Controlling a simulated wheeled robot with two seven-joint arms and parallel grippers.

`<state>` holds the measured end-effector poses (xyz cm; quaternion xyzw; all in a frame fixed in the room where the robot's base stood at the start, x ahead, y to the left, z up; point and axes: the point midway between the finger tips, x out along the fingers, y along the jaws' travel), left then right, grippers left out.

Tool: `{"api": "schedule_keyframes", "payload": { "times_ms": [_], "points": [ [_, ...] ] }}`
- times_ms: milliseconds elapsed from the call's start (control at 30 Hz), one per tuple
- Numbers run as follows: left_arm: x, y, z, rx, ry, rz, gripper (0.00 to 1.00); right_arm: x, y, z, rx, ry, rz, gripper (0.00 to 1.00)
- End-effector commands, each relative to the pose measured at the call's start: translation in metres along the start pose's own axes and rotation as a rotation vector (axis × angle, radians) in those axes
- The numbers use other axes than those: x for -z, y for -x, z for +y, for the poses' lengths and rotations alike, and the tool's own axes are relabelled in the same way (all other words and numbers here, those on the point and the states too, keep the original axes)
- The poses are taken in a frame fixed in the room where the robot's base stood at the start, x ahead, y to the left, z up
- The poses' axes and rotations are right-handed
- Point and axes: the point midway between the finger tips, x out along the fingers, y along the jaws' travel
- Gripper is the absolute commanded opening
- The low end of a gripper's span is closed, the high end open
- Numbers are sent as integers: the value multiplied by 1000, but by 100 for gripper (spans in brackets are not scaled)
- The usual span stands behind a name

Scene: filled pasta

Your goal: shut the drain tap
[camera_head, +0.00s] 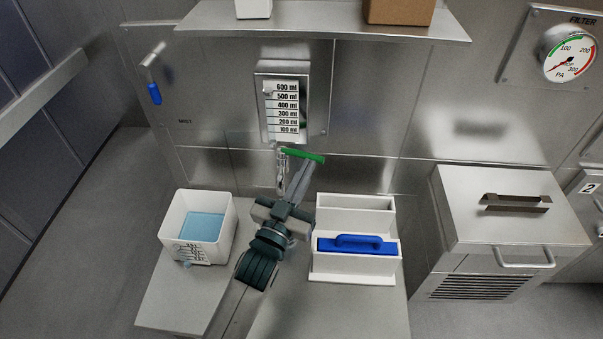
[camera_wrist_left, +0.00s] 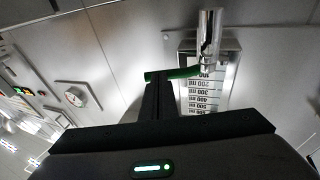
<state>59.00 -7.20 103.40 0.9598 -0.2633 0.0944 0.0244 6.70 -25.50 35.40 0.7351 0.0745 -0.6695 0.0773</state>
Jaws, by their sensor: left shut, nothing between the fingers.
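The drain tap is a chrome tap (camera_head: 281,172) below the scaled level gauge, with a green lever (camera_head: 306,157) pointing out to the right, roughly level. My left gripper (camera_head: 303,168) is shut and empty, with its fingertips right by the lever. In the left wrist view the chrome spout (camera_wrist_left: 210,40) and the green lever (camera_wrist_left: 185,72) show upside down. There the shut fingers (camera_wrist_left: 159,80) overlap the lever near its free end. I cannot tell whether they touch it. My right gripper is not in view.
A white container (camera_head: 228,232) with blue liquid stands left of the tap. A white holder (camera_head: 355,267) with a blue-handled block stands to the right. The level gauge (camera_head: 283,105) hangs above. A steel box (camera_head: 500,215) stands farther right, and a blue-gripped lever (camera_head: 154,94) hangs at left.

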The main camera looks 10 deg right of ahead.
Motion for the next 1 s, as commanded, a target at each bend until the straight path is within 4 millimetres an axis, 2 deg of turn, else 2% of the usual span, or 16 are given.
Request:
{"api": "schedule_keyframes", "payload": {
  "times_ms": [433,1000],
  "points": [
    [-4,-23,9,-2,3,2,0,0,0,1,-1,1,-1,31],
    [-4,-28,9,-2,2,3,0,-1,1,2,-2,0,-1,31]
  ]
}}
